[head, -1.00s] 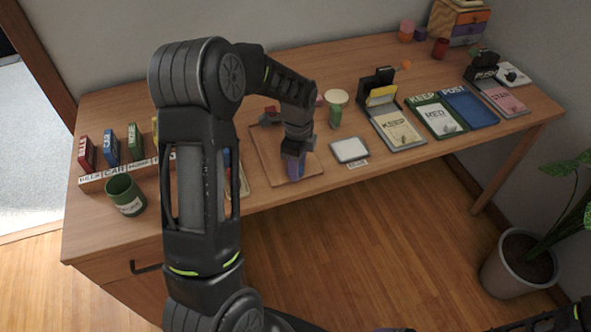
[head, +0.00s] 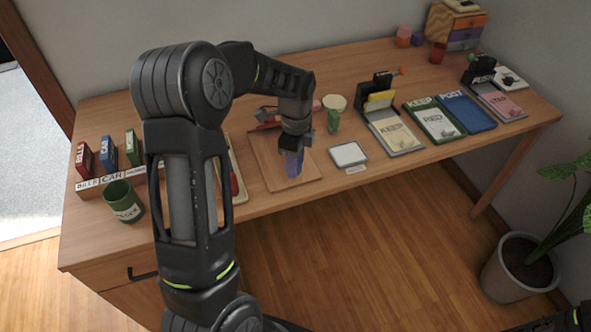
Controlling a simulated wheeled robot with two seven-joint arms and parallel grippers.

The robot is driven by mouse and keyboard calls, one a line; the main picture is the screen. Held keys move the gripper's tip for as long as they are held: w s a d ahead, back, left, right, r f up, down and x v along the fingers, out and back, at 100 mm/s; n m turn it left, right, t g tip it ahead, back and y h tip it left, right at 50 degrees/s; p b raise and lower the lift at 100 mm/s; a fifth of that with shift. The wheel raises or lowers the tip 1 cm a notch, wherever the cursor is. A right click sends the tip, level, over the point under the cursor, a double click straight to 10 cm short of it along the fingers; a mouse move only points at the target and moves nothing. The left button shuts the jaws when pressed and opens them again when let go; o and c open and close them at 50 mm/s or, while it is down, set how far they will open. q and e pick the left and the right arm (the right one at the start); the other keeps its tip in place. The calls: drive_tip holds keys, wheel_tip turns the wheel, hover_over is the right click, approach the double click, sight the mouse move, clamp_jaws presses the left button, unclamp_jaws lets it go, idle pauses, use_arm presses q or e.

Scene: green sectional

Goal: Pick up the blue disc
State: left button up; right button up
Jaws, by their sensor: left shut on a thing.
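My left gripper (head: 293,158) is shut on a small blue-violet thing (head: 293,167), which looks like the blue disc. Its fingers point down and cover much of it, so its full outline is hidden. It is over the square wooden tray (head: 268,176) in the middle of the desk. I cannot tell clearly whether it is touching the tray or just above it.
The desk (head: 300,62) holds a green cup (head: 123,201) and small labelled boxes at left. A white square pad (head: 348,154) and green piece (head: 333,121) stand right of the tray. Several card trays, including a blue one (head: 468,111), lie farther right. My arm hides part of the desk.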

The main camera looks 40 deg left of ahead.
use_arm(q)
wheel_tip(320, 180, up, 6)
drive_tip(key=shift+r, duration=0.25)
idle(0.5)
